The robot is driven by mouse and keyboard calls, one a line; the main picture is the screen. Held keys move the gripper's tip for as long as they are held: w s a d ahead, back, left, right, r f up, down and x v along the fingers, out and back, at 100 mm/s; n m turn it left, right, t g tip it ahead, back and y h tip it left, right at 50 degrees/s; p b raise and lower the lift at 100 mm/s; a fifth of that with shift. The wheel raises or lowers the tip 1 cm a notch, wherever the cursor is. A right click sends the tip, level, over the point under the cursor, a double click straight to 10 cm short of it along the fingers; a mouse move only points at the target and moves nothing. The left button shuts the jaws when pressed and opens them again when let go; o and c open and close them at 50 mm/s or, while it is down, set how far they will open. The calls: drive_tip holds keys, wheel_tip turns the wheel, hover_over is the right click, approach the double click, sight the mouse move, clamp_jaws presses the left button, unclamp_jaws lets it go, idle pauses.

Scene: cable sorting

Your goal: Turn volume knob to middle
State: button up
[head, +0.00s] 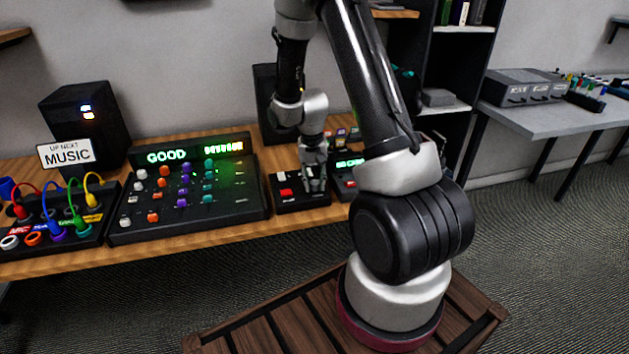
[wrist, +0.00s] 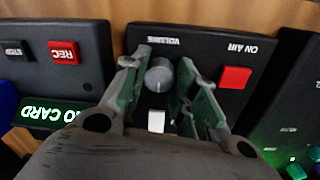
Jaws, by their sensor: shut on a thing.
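The volume knob (wrist: 159,75) is a round grey knob on a black box, below the printed word VOLUME in the wrist view. A faint pale line on its face seems to point toward the bottom of that view. My gripper (wrist: 161,70) has one finger on each side of the knob and is shut on it. In the head view my gripper (head: 317,183) reaches down onto the black box (head: 295,204), and hides the knob there.
A red ON AIR button (wrist: 235,77) and a white button or switch (wrist: 156,121) are close to my fingers. A box with a red REC button (wrist: 63,52) stands beside it. A mixer panel (head: 232,205) reading GOOD and a black speaker (head: 86,125) stand to the left.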

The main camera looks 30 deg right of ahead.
sight(313, 182)
drive_tip(key=o, duration=1)
wheel_tip(313, 182, up, 12)
drive_tip(key=shift+w+a, duration=0.15)
drive_tip(key=shift+a, duration=0.1)
